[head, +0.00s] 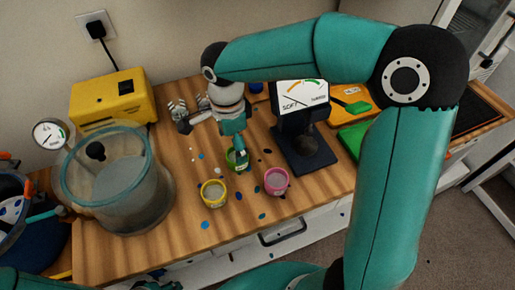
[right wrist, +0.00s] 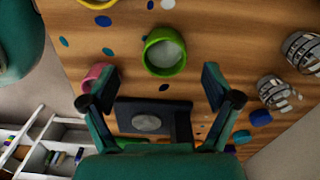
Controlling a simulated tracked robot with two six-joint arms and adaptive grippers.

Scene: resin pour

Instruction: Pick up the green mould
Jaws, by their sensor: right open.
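The green mould (head: 239,163) is a small round cup standing on the wooden worktop, partly hidden by my right gripper (head: 233,145) in the head view. In the right wrist view the green mould (right wrist: 176,69) shows its green rim and pale grey inside. It lies beyond and between the spread fingertips of my right gripper (right wrist: 158,86). The right gripper is open and empty, pointing down at the mould. I cannot tell whether a finger touches it. My left gripper is not in view.
A yellow mould (head: 213,202) and a pink mould (head: 276,187) stand close by, to the front. A dark stand with a dial (head: 303,95) is just right. A large clear pot (head: 120,200) and a yellow box (head: 112,101) are left. Blue and white spots dot the worktop.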

